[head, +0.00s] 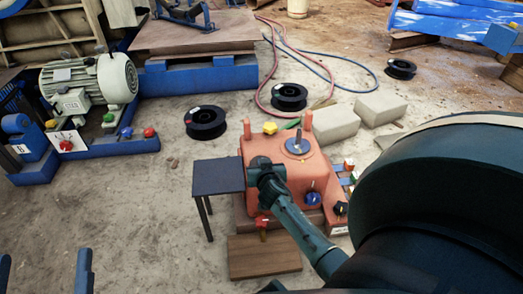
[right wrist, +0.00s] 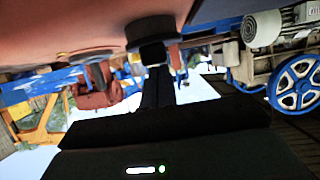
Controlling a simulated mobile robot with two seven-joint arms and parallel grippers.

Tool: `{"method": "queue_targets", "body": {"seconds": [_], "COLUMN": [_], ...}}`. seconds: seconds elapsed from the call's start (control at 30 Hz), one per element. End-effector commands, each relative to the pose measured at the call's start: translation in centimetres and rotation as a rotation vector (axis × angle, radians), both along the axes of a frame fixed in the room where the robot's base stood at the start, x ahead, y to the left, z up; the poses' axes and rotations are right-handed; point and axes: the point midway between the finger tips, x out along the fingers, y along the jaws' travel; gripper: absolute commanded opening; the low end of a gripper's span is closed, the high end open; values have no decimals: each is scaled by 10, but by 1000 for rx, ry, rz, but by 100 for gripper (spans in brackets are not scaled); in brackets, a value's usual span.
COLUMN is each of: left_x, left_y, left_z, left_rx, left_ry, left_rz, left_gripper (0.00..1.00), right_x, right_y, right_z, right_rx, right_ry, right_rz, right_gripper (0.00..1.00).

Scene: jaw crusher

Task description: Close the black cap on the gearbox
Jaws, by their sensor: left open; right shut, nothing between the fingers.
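The orange gearbox (head: 258,143) stands in the middle of the head view, with a grey disc and short shaft on top. My right arm reaches over its front face, and my right gripper (head: 264,172) is against or just in front of that face. In the right wrist view its fingers (right wrist: 157,88) are together, just below a dark square part (right wrist: 152,53) under a reddish body. I cannot tell whether this part is the black cap or whether the fingers touch it. A small black knob (head: 340,208) sits at the gearbox's lower right. My left gripper (head: 44,272) is open and empty at the lower left.
A dark small table (head: 217,177) stands left of the gearbox, and a wooden board (head: 264,257) lies in front. A blue knob (head: 312,198), red knob (head: 262,222) and yellow knob (head: 270,127) surround the housing. Black spools and pale blocks lie behind.

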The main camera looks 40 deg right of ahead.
Motion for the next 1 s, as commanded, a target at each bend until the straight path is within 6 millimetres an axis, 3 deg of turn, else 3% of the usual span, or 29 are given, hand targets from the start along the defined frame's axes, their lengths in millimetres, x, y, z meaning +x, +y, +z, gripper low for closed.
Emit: {"method": "queue_targets", "body": {"seconds": [0.03, 0.47, 1.0], "left_x": [1, 2, 2], "left_y": [1, 1, 1], "left_z": [-1, -3, 11], "left_rx": [2, 5, 2], "left_ry": [-4, -1, 1], "left_rz": [2, 6, 6], "left_gripper": [80, 80, 80], "right_x": [-10, -10, -10], "right_y": [5, 7, 5], "right_z": [-21, -21, -4], "right_rx": [21, 24, 21], "right_ry": [39, 38, 39], "right_rz": [-6, -4, -5], "right_gripper": [0, 0, 0]}}
